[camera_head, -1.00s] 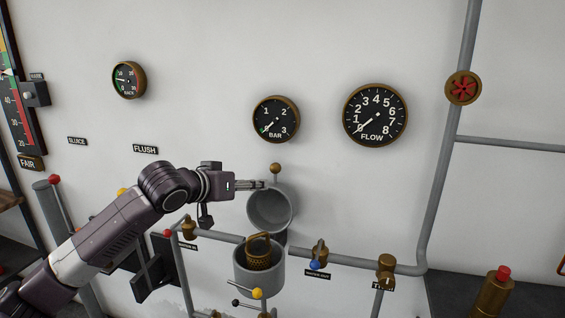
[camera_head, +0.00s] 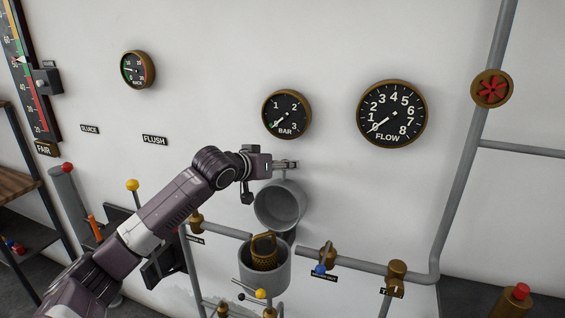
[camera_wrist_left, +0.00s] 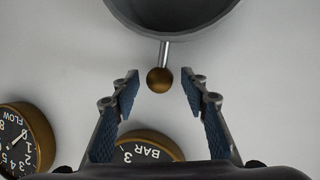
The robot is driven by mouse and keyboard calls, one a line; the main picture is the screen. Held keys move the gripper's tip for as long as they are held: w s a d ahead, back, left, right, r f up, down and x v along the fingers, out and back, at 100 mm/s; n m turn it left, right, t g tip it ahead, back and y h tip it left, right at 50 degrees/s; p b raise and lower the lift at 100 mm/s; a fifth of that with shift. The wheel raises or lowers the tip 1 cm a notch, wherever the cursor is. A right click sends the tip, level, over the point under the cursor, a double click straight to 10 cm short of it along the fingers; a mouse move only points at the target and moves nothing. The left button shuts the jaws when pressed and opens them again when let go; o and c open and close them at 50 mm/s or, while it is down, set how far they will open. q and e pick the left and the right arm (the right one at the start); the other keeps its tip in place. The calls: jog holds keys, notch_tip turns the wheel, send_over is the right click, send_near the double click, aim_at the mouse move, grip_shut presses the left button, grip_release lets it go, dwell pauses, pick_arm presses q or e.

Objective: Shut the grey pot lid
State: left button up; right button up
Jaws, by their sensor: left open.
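The grey pot lid (camera_head: 280,204) stands raised against the wall, its hollow inside facing out, above the grey pot (camera_head: 264,272). A brass strainer basket (camera_head: 263,252) sits in the pot. My left gripper (camera_head: 293,164) is at the lid's top edge, where the knob is hidden in the head view. In the left wrist view, the lid (camera_wrist_left: 172,12) is at the top, with a stem ending in a brass knob (camera_wrist_left: 160,80). My left gripper (camera_wrist_left: 160,92) is open there, one finger on each side of the knob, with gaps. My right gripper is not in view.
A grey pipe (camera_head: 345,262) with brass valves runs beside the pot. A yellow-tipped lever (camera_head: 261,294) is in front of it. The BAR gauge (camera_head: 287,114) and FLOW gauge (camera_head: 392,113) hang above. The wall between gauges and pipe is mostly clear.

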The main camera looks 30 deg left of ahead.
pick_arm(q)
jog(key=shift+f, duration=0.1)
jog(key=c, duration=0.6)
grip_shut()
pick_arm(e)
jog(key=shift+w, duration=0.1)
pick_arm(q)
jog(key=shift+w, duration=0.1)
